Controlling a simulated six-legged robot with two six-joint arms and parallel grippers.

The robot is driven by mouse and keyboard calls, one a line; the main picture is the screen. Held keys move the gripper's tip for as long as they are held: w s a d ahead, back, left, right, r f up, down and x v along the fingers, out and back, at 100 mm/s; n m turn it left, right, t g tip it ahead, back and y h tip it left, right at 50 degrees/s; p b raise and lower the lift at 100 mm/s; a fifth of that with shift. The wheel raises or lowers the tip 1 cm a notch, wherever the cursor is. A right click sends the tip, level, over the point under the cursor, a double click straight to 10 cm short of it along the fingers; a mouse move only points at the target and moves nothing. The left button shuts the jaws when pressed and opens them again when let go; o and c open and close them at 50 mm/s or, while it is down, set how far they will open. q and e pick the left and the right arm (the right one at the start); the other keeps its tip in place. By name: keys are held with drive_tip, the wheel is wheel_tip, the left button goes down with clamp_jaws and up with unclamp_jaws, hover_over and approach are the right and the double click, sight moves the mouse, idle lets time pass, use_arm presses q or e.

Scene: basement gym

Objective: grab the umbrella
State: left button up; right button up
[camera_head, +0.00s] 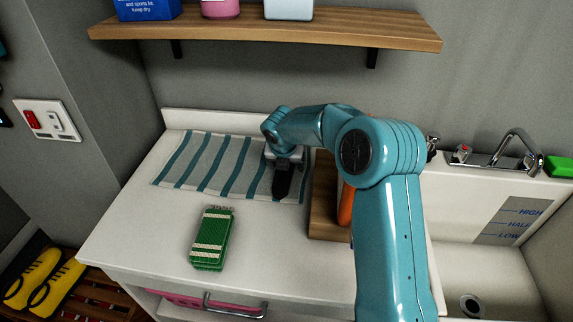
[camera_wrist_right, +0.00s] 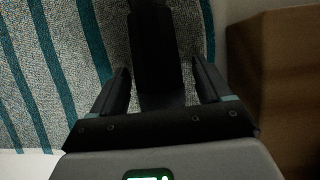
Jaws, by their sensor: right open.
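A dark, narrow object, apparently the folded umbrella (camera_wrist_right: 157,45), lies over the grey and teal striped cloth. In the right wrist view it runs down from the top edge to between my right gripper's fingers. My right gripper (camera_wrist_right: 161,78) is open, with one finger on each side of the dark object; I cannot tell whether they touch it. In the head view my right gripper (camera_head: 283,180) is over the right part of the cloth, where gripper and dark object are hard to tell apart. My left gripper is not in view.
The striped cloth (camera_head: 205,165) lies on a white counter (camera_head: 130,235). A wooden block (camera_head: 322,200) and an orange object (camera_head: 346,205) are right of the gripper. A green banded object (camera_head: 212,238) lies in front. A shelf (camera_head: 270,28) overhangs the back; a sink (camera_head: 480,270) is right.

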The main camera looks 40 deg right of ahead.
drive_tip(key=shift+c, duration=0.3)
drive_tip(key=shift+w, duration=0.1)
drive_tip(key=c, duration=1)
drive_tip(key=shift+c, duration=1.1)
